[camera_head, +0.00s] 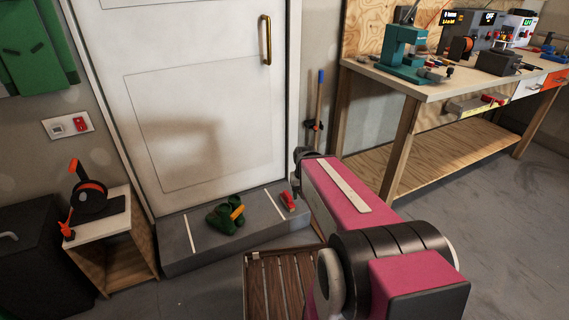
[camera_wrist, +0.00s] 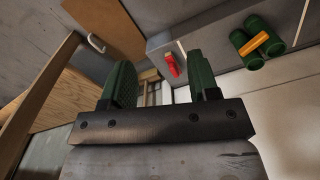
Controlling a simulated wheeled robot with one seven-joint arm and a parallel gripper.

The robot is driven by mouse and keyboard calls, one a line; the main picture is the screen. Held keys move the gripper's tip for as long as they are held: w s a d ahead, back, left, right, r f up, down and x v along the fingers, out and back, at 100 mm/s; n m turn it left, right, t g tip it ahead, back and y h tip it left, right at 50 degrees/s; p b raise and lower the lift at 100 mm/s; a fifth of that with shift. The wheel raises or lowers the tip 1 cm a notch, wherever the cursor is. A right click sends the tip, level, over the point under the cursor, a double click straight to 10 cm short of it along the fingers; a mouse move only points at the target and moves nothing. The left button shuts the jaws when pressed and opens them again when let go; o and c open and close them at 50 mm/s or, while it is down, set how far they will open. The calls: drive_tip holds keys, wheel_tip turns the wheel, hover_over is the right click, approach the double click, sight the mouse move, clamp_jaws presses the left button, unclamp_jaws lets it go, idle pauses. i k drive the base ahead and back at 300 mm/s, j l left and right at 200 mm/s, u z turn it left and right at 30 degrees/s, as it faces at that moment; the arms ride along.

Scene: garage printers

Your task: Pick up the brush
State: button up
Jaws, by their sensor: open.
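A small red object (camera_head: 287,201), which may be the brush, lies on the grey step in front of the door. It is too small to tell its bristles. In the wrist view the red object (camera_wrist: 172,65) shows beyond my fingertips, between the two fingers and nearer the right one, apart from them. My gripper (camera_wrist: 160,64) is open and empty, with two green-padded fingers. In the head view my gripper (camera_head: 305,155) is a dark shape beyond my pink arm, partly hidden by it. A blue-topped wooden handle (camera_head: 319,95) stands upright against the wall beside the door.
A green two-barrelled object with an orange band (camera_head: 226,216) lies on the step (camera_head: 180,258), left of the red one. A slatted wooden surface (camera_head: 268,285) is in front. A workbench (camera_head: 440,92) with tools stands at right, a small wooden stand (camera_head: 100,228) at left.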

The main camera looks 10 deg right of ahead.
sight(286, 197)
drive_tip(key=i+j+z, duration=0.15)
drive_tip(key=j+z, duration=0.75)
drive_tip(key=j, duration=0.2)
